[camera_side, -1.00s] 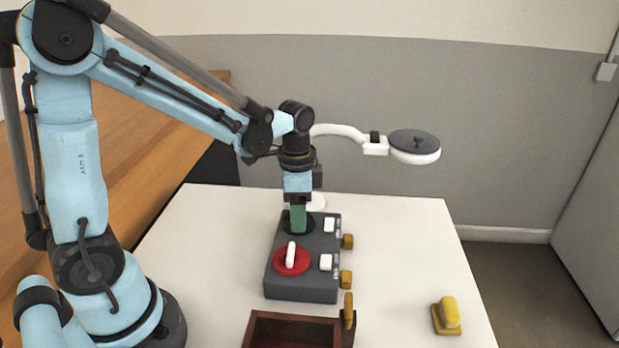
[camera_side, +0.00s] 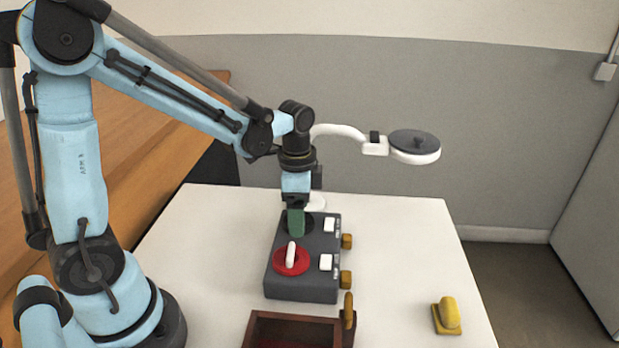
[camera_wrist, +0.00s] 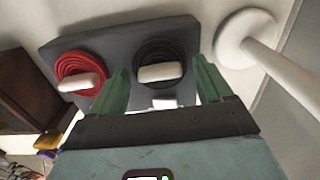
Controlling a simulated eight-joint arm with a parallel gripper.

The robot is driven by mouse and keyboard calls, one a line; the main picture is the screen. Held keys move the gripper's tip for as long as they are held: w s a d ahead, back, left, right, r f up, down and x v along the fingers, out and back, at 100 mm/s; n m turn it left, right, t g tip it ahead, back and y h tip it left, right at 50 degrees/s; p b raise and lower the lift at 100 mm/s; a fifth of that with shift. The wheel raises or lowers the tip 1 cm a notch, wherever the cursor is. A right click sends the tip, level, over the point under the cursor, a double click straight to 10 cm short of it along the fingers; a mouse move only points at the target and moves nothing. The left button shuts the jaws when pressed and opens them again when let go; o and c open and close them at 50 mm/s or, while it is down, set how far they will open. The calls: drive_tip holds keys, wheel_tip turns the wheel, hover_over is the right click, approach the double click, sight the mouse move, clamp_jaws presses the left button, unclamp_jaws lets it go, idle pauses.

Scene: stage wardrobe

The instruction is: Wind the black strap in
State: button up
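A dark grey box (camera_side: 310,283) lies on the white table and carries two round reels. The black strap reel (camera_wrist: 170,48) is on the far end of the box and has a white crank bar (camera_wrist: 160,72). In the side view it is mostly hidden behind my fingers. The red reel (camera_side: 278,262) with an upright white bar sits on the nearer end. My gripper (camera_side: 295,232) points down over the black reel. In the wrist view my gripper (camera_wrist: 162,72) has its green fingers wide apart, one on each side of the white bar, with gaps visible.
White tabs (camera_side: 326,262) and tan knobs (camera_side: 346,280) line the box's right side. A brown wooden tray (camera_side: 272,318) stands in front. A yellow block (camera_side: 446,317) lies at the right. A white lamp (camera_side: 413,157) arches behind. The table's right part is mostly clear.

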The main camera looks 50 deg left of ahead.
drive_tip(key=shift+r, duration=0.1)
wheel_tip(320, 180, up, 12)
idle(0.8)
drive_tip(key=s+d+f+n+t, duration=0.2)
drive_tip(key=s+f+n+t, duration=0.2)
drive_tip(key=n+t, duration=0.3)
drive_tip(key=shift+s+d+n, duration=0.15)
drive_tip(key=shift+s+n, duration=0.55)
drive_tip(key=shift+s, duration=0.05)
